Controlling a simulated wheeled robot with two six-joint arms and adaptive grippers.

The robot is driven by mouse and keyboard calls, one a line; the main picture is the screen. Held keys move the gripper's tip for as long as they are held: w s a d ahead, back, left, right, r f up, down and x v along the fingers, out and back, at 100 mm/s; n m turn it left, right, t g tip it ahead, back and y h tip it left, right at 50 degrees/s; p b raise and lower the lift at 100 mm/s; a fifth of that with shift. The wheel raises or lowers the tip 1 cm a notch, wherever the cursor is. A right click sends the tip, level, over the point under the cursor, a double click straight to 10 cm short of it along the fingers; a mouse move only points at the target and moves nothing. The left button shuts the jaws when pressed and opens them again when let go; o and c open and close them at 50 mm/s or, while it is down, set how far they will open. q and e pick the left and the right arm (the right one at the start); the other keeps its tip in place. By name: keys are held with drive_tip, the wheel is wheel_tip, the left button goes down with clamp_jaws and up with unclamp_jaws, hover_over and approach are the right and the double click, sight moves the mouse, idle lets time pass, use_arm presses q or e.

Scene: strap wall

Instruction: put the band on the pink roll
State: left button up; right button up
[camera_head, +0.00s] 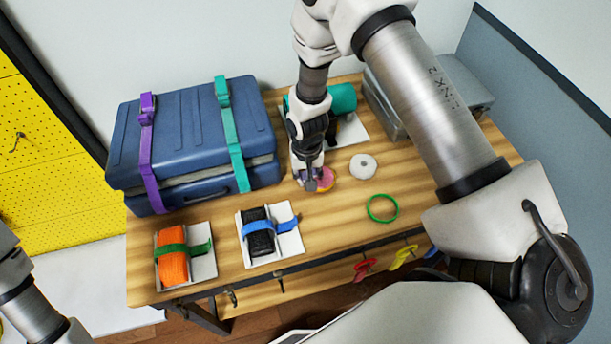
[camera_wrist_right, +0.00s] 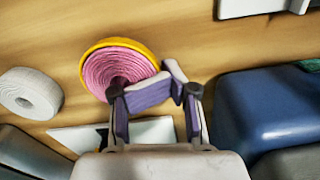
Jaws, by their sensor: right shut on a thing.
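The pink roll (camera_head: 322,180) stands on the wooden table near its middle. In the right wrist view it is a coiled pink disc (camera_wrist_right: 113,74) with the yellow band (camera_wrist_right: 92,53) along its upper rim. The near side of the band is hidden, so I cannot tell whether it goes all the way round. My right gripper (camera_head: 311,184) is at the roll's edge, its purple fingers (camera_wrist_right: 158,92) shut on the yellow band where it meets the rim. My left arm shows at the lower left; its gripper is out of view.
A white roll (camera_head: 363,167) and a green ring (camera_head: 370,212) lie to the right. A blue suitcase (camera_head: 185,134) with purple and teal straps stands left. White trays hold an orange bundle (camera_head: 172,268) and a black bundle (camera_head: 261,243) in front. A grey case (camera_head: 478,90) is back right.

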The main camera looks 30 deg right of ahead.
drive_tip(key=shift+a+f, duration=0.1)
drive_tip(key=o, duration=1)
drive_tip(key=shift+o, duration=1.3)
drive_tip(key=shift+w, duration=0.15)
drive_tip(key=shift+r+p, duration=3.3)
drive_tip(key=shift+r, duration=0.85)
drive_tip(key=shift+f, duration=0.1)
